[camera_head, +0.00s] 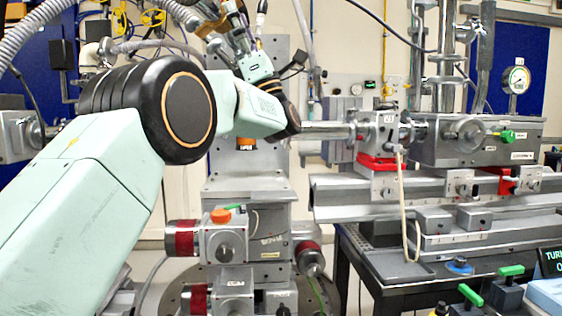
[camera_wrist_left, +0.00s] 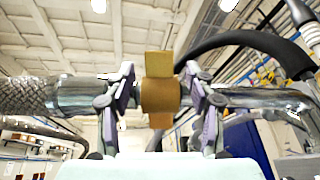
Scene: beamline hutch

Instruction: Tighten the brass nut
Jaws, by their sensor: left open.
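The brass nut (camera_wrist_left: 160,92) sits in the middle of the left wrist view, on a horizontal metal pipe, with flat tabs sticking up and down. A braided hose (camera_wrist_left: 30,96) joins from the left and a smooth pipe (camera_wrist_left: 255,98) runs right. My left gripper (camera_wrist_left: 162,108) is open, one finger on each side of the nut. I cannot tell if either finger touches it. In the head view my left gripper (camera_head: 230,32) is raised at the upper middle, amid hoses; the nut is hard to make out there. My right gripper is out of view.
A dark curved hose (camera_wrist_left: 245,42) passes close above the pipe in the wrist view. In the head view, a grey column with motor stages (camera_head: 248,195) stands below the gripper. A beamline bench (camera_head: 430,190) with a handwheel (camera_head: 466,134) and pressure gauge (camera_head: 516,79) fills the right.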

